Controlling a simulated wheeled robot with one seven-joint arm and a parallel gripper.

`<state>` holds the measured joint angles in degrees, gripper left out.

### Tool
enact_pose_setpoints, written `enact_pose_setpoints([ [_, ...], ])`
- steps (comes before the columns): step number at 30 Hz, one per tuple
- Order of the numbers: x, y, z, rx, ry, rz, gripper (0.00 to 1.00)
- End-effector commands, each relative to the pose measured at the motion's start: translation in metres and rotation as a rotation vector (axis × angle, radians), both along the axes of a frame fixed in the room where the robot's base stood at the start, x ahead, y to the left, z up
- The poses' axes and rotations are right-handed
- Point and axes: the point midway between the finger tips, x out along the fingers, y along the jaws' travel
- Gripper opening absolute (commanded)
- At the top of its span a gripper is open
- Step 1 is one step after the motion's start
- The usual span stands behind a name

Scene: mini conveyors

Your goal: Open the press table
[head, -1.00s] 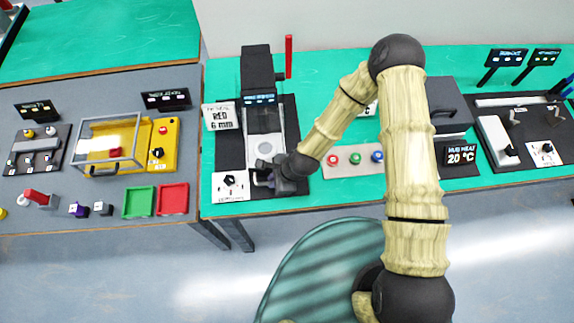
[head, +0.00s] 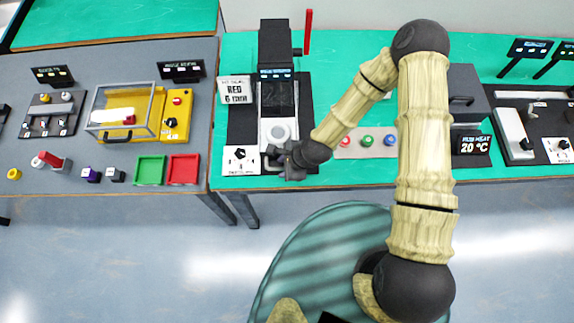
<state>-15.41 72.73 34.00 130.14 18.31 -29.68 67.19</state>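The press (head: 274,42) is a black tower with a red lever (head: 308,32) on its right side, on the green bench. Its light grey press table (head: 266,132) lies in front of the tower and carries a round pale disc (head: 279,132). Dark bed shows between the tower and the light plate, so the table stands out toward the front. My gripper (head: 274,158) is at the front edge of the press table, at its handle, which it mostly hides. The fingers are too small and dark to tell whether they are closed on the handle.
A panel with red, green and blue buttons (head: 367,141) lies to the right, partly behind my arm. A grey bench (head: 120,60) with a yellow machine stands at left.

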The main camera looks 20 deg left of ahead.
Motion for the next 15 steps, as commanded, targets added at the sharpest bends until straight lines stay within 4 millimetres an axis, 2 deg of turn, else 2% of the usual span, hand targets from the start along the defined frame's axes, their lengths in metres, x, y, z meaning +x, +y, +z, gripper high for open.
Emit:
enact_pose_setpoints([
  [8,0.002,-0.003,0.005,-0.001,-0.002,-0.003,0.34],
  [15,0.004,-0.015,0.029,-0.001,-0.004,-0.003,0.34],
])
